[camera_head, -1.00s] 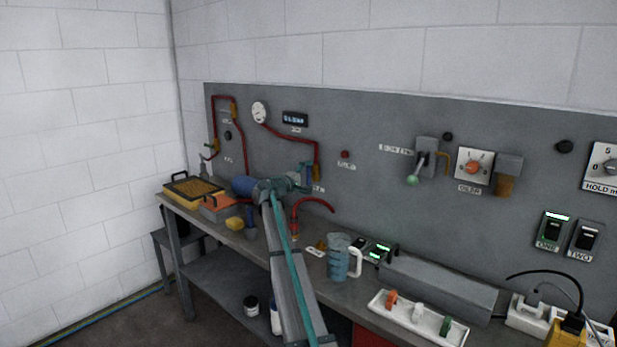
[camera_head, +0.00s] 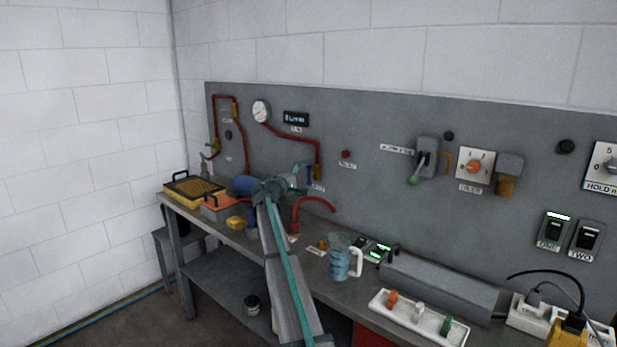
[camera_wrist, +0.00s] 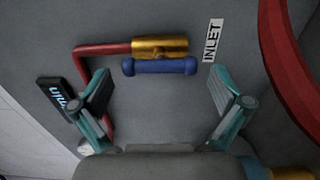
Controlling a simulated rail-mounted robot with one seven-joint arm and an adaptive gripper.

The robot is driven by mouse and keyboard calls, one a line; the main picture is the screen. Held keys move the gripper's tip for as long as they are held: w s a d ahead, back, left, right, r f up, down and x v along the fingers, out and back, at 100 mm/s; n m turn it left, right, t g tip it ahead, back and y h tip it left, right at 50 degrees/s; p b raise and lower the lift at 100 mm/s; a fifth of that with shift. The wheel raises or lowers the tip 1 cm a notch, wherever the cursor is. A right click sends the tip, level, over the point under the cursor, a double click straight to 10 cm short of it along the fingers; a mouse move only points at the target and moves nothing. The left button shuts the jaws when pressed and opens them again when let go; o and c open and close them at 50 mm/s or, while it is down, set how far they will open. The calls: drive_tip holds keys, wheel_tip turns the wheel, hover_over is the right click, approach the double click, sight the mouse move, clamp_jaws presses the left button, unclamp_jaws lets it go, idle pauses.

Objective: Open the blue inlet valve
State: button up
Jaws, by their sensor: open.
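The blue inlet valve handle (camera_wrist: 160,67) is a short bar with rounded ends. It lies parallel to the brass valve body (camera_wrist: 160,46), just below it in the wrist view. A red pipe (camera_wrist: 100,49) runs into the body from the left, and an INLET label (camera_wrist: 212,40) is on the panel at right. My gripper (camera_wrist: 161,88) is open and empty, with its teal fingers apart to the left and right of the handle, and no contact shows. In the head view, my gripper (camera_head: 301,177) is at the panel by the valve, partly hiding it.
The grey workbench holds a clear jug (camera_head: 339,262), a white tray (camera_head: 377,304) with small handles and a yellow sponge (camera_head: 236,222). A curved red hose (camera_head: 316,201) is close to my gripper. A round gauge (camera_head: 261,111) and a display (camera_head: 296,118) are above on the panel.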

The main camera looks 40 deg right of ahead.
drive_tip(key=v, duration=0.9)
drive_tip(key=shift+a, duration=0.15)
